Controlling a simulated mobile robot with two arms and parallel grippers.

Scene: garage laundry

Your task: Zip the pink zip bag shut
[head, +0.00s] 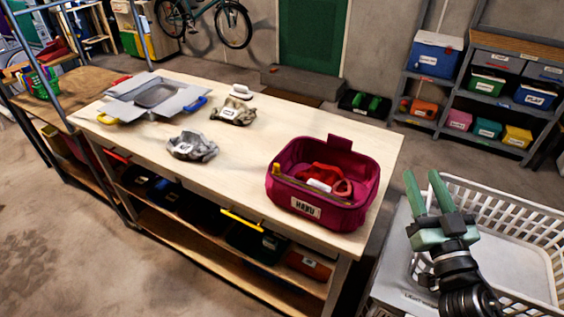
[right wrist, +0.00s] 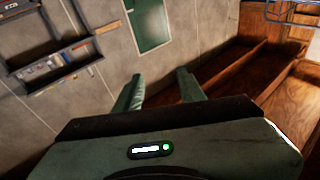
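The pink zip bag (head: 284,205) stands at the right end of the wooden workbench in the head view. Its top is open, and red items and a white item show inside. A label is on its front, a yellowish zip edge runs along the near rim, and a tab stands up at the back. My right gripper (head: 428,192) is to the right of the bag, past the bench end and over the white basket. Its green fingers are apart with nothing between them, also in the right wrist view (right wrist: 160,90). My left gripper is not in view.
A white laundry basket (head: 535,225) is at the right. Shelves (head: 480,95) stand behind.

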